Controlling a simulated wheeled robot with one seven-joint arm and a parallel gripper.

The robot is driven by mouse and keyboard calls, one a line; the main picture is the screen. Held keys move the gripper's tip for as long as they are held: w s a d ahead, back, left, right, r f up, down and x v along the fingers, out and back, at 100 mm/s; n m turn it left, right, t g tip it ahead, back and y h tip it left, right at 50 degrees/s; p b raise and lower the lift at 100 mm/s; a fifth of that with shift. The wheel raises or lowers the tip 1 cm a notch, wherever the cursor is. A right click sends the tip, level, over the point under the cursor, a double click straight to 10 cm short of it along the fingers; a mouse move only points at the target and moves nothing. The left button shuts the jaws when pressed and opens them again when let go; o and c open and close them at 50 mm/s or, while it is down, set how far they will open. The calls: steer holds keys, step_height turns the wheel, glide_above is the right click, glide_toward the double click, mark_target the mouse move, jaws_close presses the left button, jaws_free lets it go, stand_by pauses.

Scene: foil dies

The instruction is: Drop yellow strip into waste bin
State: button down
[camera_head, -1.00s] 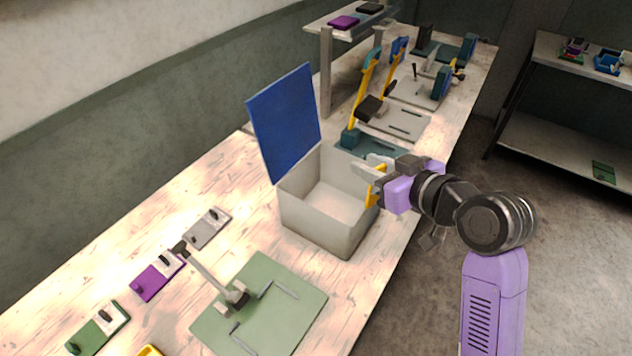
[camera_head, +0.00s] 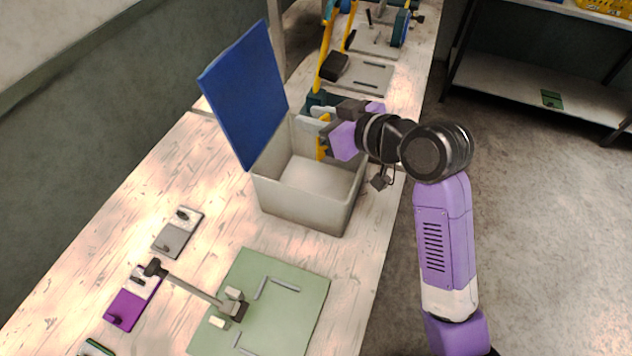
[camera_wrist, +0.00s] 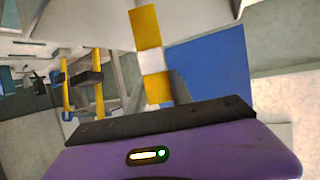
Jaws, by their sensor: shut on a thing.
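The waste bin (camera_head: 300,207) is an open light grey box on the wooden bench, with its blue lid (camera_head: 245,95) raised at the left. My gripper (camera_head: 321,124) is shut on the yellow strip (camera_head: 323,147), which hangs upright. In the head view the strip appears against the bin's far inner side, over the opening; its exact height is hard to tell. In the wrist view the strip (camera_wrist: 146,28) shows as yellow above and below a whitish middle, with the blue lid behind it. The fingertips are partly hidden.
A green plate fixture (camera_head: 290,310) with a lever stands in front of the bin. Small grey (camera_head: 178,234) and purple (camera_head: 130,305) blocks lie to the left. Several presses with yellow levers (camera_head: 325,55) stand behind the bin.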

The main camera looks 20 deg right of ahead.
step_height(320, 180, down, 3)
steer(key=shift+r+b, duration=0.1)
steer(key=shift+b, duration=0.75)
steer(key=c, duration=1.1)
jaws_free()
steer(key=shift+o, duration=0.2)
steer(key=v, duration=0.8)
steer(key=shift+b, duration=0.45)
steer(key=shift+w, duration=0.1)
